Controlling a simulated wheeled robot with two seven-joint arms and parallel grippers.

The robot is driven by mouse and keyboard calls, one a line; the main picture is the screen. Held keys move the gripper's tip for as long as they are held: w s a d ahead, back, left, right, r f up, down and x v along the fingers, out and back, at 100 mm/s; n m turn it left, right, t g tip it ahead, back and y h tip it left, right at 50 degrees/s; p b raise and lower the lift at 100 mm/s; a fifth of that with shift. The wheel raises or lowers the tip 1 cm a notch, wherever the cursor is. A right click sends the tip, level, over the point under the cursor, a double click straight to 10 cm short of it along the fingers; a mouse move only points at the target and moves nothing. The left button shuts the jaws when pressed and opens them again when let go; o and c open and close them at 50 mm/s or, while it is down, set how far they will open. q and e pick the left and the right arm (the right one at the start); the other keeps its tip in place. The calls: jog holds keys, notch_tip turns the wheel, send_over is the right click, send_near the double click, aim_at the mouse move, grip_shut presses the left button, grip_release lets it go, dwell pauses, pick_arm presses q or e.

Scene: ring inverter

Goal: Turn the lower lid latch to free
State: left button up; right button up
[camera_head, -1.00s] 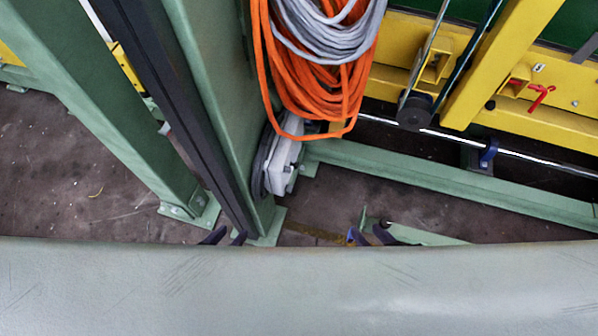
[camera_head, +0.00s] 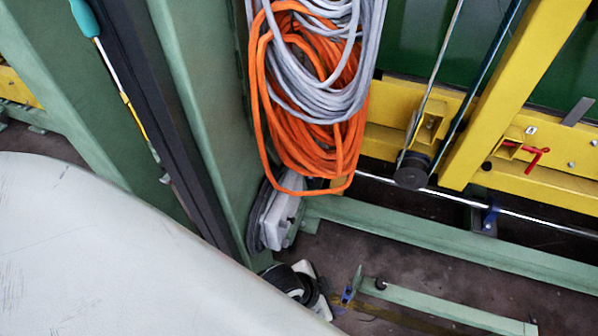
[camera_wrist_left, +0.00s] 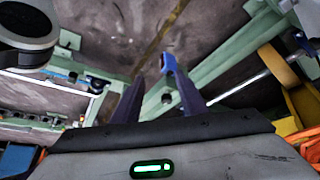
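A red-handled lever (camera_head: 537,158) sits on the yellow frame at the right of the head view. It looks like a latch, but I cannot tell whether it is the lower lid latch or which way it is set. My left gripper (camera_head: 343,300) is low in the head view, left of and well below the red lever, near the end of a low green rail. The red lever is not recognisable there. My right gripper does not show clearly now.
Orange and grey cable coils (camera_head: 310,110) hang on a green post (camera_head: 195,100). A yellow beam (camera_head: 515,90) slants beside the lever. A low green rail (camera_head: 450,312) and a metal rod (camera_head: 540,222) lie near the floor. Bare floor shows between the rails.

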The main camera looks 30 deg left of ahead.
pick_arm(q)
jog(key=w+f+m+g+y, duration=0.2)
jog(key=w+f+m+g, duration=0.1)
jog(key=m, duration=0.1)
jog(key=m+g+y, duration=0.2)
jog(key=m+y, duration=0.2)
jog(key=y, duration=0.2)
send_near(285, 244)
jog(key=b+x, duration=0.3)
jog(key=x, duration=0.3)
jog(key=shift+w+d+f+b, duration=0.25)
jog(key=shift+f+b, duration=0.15)
jog(key=shift+f, duration=0.1)
grip_shut()
